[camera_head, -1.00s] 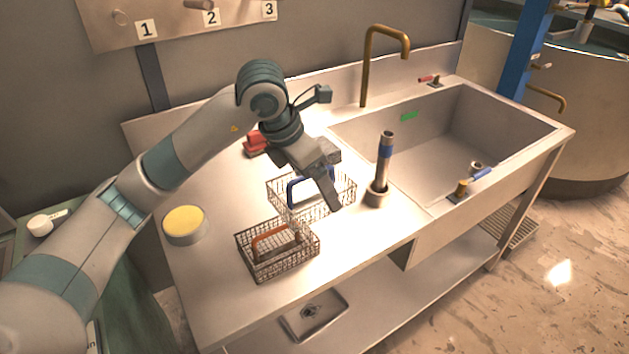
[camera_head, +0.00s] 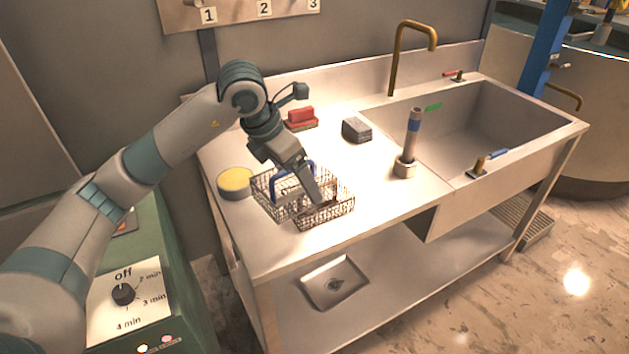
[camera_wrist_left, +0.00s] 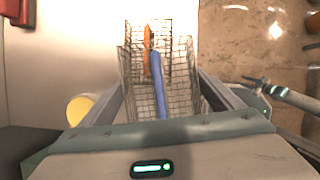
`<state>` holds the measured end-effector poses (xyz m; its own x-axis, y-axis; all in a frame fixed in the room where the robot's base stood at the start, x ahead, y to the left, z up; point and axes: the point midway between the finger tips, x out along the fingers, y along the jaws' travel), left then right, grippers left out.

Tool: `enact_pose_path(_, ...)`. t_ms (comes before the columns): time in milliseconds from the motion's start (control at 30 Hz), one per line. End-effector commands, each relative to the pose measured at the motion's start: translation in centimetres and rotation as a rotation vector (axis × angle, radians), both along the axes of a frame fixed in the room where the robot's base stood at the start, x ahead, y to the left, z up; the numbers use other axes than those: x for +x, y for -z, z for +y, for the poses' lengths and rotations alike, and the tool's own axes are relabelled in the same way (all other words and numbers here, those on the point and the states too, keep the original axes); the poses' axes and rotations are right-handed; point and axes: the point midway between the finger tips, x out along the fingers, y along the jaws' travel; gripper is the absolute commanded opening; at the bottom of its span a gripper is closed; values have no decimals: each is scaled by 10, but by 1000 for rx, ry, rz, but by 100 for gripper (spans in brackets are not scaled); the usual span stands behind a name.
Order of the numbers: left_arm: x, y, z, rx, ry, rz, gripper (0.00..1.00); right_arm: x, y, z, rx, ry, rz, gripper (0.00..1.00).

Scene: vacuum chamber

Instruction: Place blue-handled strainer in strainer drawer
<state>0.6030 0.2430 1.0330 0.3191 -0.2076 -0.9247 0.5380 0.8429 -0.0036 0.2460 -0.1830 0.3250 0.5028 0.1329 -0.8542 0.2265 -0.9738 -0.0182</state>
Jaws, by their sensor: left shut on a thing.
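The blue-handled strainer (camera_head: 266,187) is a wire basket with a blue arched handle. My left gripper (camera_head: 302,186) is shut on that handle from above. In the left wrist view the blue handle (camera_wrist_left: 160,90) runs between the fingers of my left gripper (camera_wrist_left: 162,84). The basket overlaps an orange-handled wire strainer (camera_head: 340,212) in the picture; I cannot tell whether they touch or how high the blue one is held. The orange handle (camera_wrist_left: 147,50) shows beyond it in the wrist view. I cannot identify a strainer drawer.
A yellow-topped round container (camera_head: 236,182) stands left of the strainers. A dark block (camera_head: 357,130), a red object (camera_head: 301,116) and an upright blue-banded tube (camera_head: 412,140) stand behind and right. The sink (camera_head: 470,130) is at right. A green unit with a timer dial (camera_head: 124,294) is at lower left.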

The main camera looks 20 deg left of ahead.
Motion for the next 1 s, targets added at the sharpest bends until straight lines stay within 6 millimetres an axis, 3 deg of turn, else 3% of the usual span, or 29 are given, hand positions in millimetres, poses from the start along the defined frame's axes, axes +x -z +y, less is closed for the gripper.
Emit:
enact_pose_path(367,-8,0,75,5,-67,2,58,5,-1,0,1,1,-6,31)
enact_pose_path(500,-19,7,100,11,34,9,58,4,-1,0,0,1,-4,31)
enact_pose_path(767,-40,24,101,12,404,13,58,2,-1,0,1,1,-2,31)
enact_pose_path(1000,-62,41,93,10,827,10,58,2,-1,0,1,1,-2,31)
